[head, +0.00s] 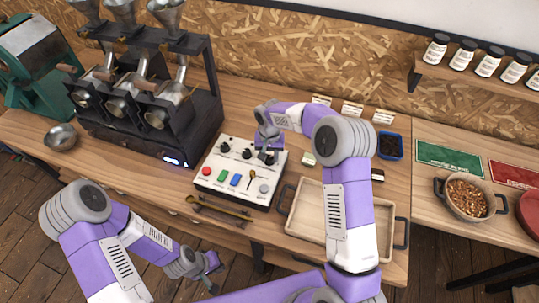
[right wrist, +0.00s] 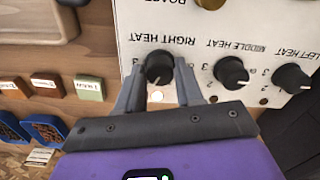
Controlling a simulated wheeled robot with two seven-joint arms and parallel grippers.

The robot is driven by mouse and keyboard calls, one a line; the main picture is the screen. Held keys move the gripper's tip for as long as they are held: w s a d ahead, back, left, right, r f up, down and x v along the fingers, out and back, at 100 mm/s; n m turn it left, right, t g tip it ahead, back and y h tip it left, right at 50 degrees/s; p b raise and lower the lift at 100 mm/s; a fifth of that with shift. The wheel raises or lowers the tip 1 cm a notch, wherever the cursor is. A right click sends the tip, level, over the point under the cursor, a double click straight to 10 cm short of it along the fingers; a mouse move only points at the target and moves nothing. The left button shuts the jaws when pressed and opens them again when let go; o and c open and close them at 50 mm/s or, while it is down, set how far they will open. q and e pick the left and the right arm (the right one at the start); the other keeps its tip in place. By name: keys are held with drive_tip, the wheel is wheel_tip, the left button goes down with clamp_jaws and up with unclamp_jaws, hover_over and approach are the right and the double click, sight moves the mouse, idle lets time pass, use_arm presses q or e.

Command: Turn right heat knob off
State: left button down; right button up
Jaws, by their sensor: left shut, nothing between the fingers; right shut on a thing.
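The white control panel (head: 232,163) stands on the bench in the head view, with black heat knobs along its back edge. In the right wrist view its lettering is upside down, and the right heat knob (right wrist: 159,66) sits under its RIGHT HEAT label. My right gripper (right wrist: 160,74) is shut on this knob, one finger on each side. The knob's exact setting is hard to read. The middle heat knob (right wrist: 231,72) and left heat knob (right wrist: 292,78) are beside it, untouched. My left gripper (head: 208,267) is shut and empty, low in front of the bench.
A wooden tray (head: 300,210) lies right of the panel, partly behind my right arm. A black roaster (head: 200,125) stands to the left. A wooden scoop (head: 220,209) lies before the panel. A blue bin (head: 390,146) and a bowl of beans (head: 466,197) are farther right.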

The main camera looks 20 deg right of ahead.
drive_tip(key=n+p, duration=0.1)
drive_tip(key=n, duration=0.4)
drive_tip(key=shift+r+n, duration=0.1)
drive_tip(key=shift+n, duration=0.2)
drive_tip(key=n, duration=0.6)
drive_tip(key=shift+p, duration=0.4)
drive_tip(key=n+p, duration=0.1)
drive_tip(key=n, duration=0.5)
drive_tip(key=shift+n, duration=0.4)
drive_tip(key=n+p, duration=0.1)
drive_tip(key=n, duration=0.4)
drive_tip(key=shift+n, duration=0.4)
drive_tip(key=o, duration=1)
